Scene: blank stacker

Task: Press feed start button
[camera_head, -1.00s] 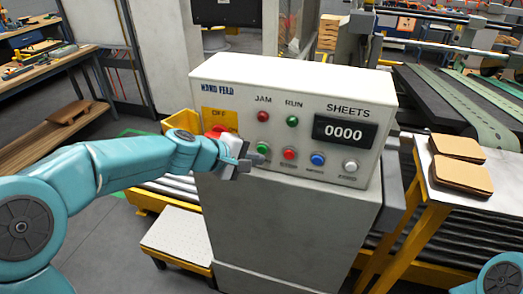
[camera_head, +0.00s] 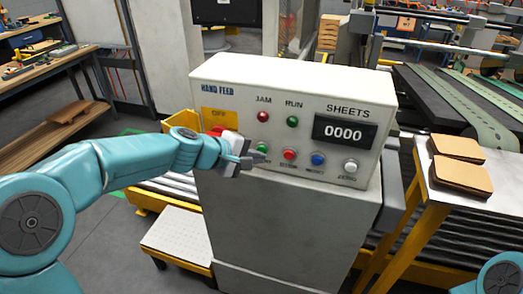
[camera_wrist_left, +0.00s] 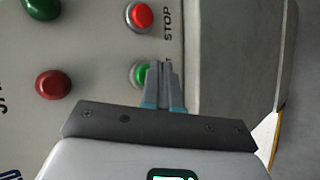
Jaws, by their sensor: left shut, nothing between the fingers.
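The white control box (camera_head: 290,100) stands in the middle of the head view. The green button (camera_head: 263,147) is at the left end of its lower button row; its label is mostly hidden by my gripper. My left gripper (camera_head: 262,157) is shut and empty, with its tips just below and in front of the green button. In the left wrist view the shut fingers (camera_wrist_left: 165,75) overlap the right side of the green button (camera_wrist_left: 143,73). I cannot tell whether they touch it. My right gripper is out of view.
A red button (camera_head: 289,155) labelled STOP in the wrist view (camera_wrist_left: 139,17), a blue button (camera_head: 318,160) and a white button (camera_head: 350,166) sit to the right. The display (camera_head: 344,132) reads 0000. Cardboard stacks (camera_head: 460,175) lie on a side table.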

